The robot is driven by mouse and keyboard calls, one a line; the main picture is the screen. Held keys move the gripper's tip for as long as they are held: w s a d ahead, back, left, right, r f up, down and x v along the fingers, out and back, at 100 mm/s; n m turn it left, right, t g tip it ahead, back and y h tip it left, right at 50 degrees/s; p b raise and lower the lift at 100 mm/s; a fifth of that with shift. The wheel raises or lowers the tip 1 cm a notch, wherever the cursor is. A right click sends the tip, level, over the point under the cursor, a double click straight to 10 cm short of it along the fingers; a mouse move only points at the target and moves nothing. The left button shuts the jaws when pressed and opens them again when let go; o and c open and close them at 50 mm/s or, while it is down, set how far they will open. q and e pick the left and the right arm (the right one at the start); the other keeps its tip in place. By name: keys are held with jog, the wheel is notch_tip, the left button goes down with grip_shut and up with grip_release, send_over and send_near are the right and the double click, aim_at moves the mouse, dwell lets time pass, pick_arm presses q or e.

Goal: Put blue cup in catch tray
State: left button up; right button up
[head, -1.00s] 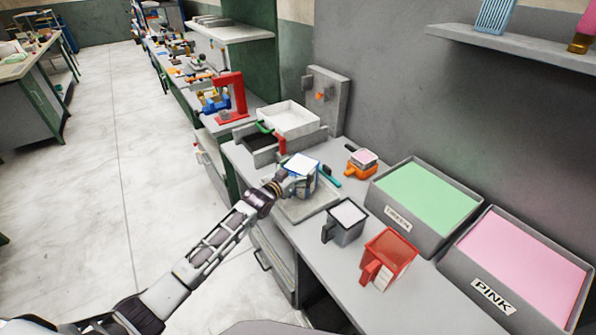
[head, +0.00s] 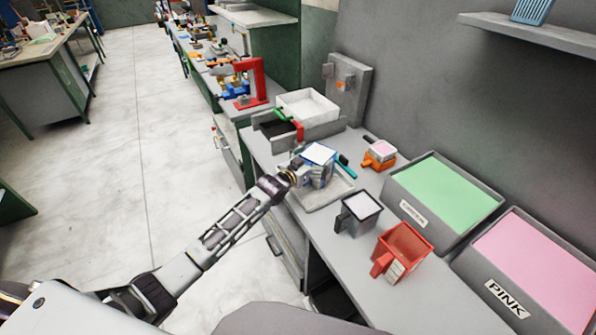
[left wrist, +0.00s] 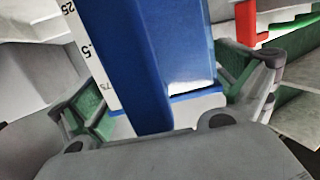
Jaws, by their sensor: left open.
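The blue cup (head: 318,153) has a white top surface and is over the back part of the light grey catch tray (head: 326,198) on the bench. Whether it rests on the tray floor or hangs just above it, I cannot tell. My left gripper (head: 303,174) is at the cup's near left side and hides part of it. In the left wrist view the cup (left wrist: 165,50) fills the middle, with a white measuring scale. The open left gripper (left wrist: 168,85) has a green-padded finger on either side of it. My right gripper is not in view.
A grey cup (head: 359,213) with white top and a red cup (head: 402,252) stand nearer. An orange cup (head: 379,153) and a teal bar (head: 346,166) are behind. Green-filled (head: 445,195) and pink-filled (head: 535,260) bins line the right. A white tray (head: 308,105) is further back.

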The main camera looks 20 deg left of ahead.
pick_arm(q)
jog(key=v, duration=1.1)
jog(key=shift+s+b, duration=0.15)
jog(key=shift+b, duration=0.15)
